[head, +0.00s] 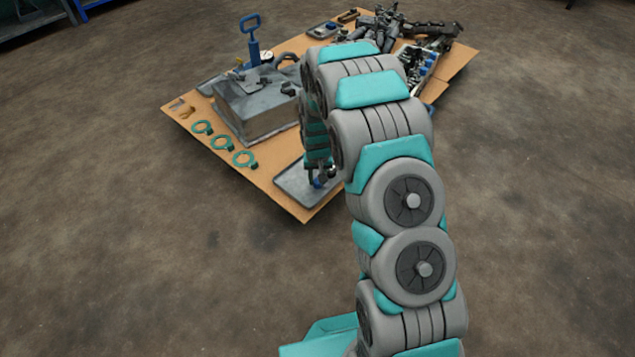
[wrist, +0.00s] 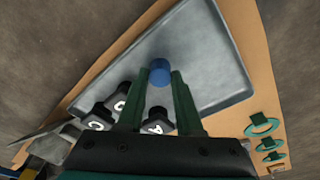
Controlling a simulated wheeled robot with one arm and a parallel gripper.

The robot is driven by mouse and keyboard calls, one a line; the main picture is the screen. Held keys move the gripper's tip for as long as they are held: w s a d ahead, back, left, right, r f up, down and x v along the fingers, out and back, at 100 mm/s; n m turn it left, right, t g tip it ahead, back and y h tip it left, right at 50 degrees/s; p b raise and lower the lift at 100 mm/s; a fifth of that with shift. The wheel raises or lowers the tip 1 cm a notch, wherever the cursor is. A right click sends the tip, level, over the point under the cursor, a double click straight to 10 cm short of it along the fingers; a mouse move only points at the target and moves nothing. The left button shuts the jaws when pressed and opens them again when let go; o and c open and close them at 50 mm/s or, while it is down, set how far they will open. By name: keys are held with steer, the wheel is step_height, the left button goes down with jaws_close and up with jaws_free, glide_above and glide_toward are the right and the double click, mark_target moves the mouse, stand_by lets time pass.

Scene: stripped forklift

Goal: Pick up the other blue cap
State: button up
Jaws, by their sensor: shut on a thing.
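A small round blue cap (wrist: 160,72) sits between the tips of my gripper (wrist: 161,84) in the wrist view. The two green fingers are shut on its sides. Behind it lies the flat grey metal tray (wrist: 205,45); I cannot tell whether the cap touches the tray or hangs just above it. In the head view, my gripper (head: 320,178) is low over the tray (head: 292,187), and a bit of blue shows at its tips. My arm hides part of the tray there.
Black pieces with white letters (wrist: 157,122) lie by the fingers. Green rings (head: 222,143) line the cardboard's left edge. A grey metal block (head: 250,108) and a blue-handled tool (head: 252,40) stand behind. Dark parts (head: 385,22) crowd the back.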

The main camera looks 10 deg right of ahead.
jaws_close()
